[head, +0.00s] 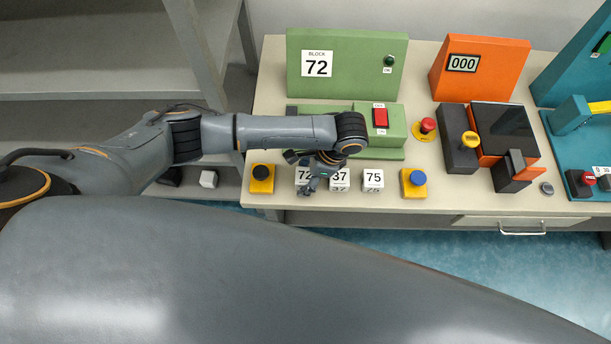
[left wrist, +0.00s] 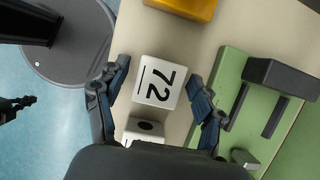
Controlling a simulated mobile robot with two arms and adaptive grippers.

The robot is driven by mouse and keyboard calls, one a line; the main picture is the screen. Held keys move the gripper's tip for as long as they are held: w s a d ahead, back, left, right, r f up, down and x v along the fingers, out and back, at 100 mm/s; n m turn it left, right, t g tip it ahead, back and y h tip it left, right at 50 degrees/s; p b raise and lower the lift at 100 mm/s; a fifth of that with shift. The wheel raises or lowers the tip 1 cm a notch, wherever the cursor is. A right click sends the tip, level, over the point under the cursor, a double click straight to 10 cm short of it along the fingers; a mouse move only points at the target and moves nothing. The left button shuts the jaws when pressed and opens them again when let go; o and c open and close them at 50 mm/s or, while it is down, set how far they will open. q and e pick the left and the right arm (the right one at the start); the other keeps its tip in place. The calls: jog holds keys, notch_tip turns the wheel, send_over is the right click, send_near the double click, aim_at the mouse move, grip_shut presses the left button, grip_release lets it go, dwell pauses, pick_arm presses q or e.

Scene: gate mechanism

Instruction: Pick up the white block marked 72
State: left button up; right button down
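The white block marked 72 (head: 303,175) stands near the front edge of the table, partly hidden by my left gripper (head: 321,178). In the left wrist view the block (left wrist: 158,84) lies between the two fingers of my left gripper (left wrist: 159,78). The fingers are open, with a gap on both sides of the block. Another white block (left wrist: 145,130) is right beside it in that view, partly covered by the gripper body. A small dark shape at the left edge of the left wrist view may be my right gripper, too unclear to read.
White blocks marked 37 (head: 340,175) and 75 (head: 373,178) stand to the right in the row. A yellow button box (head: 262,179) and a blue-topped one (head: 414,184) flank the row. A green machine (head: 345,70) labelled BLOCK 72 stands behind.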

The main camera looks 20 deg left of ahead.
pick_arm(q)
jog(key=c, duration=1.1)
jog(key=shift+r, duration=0.1)
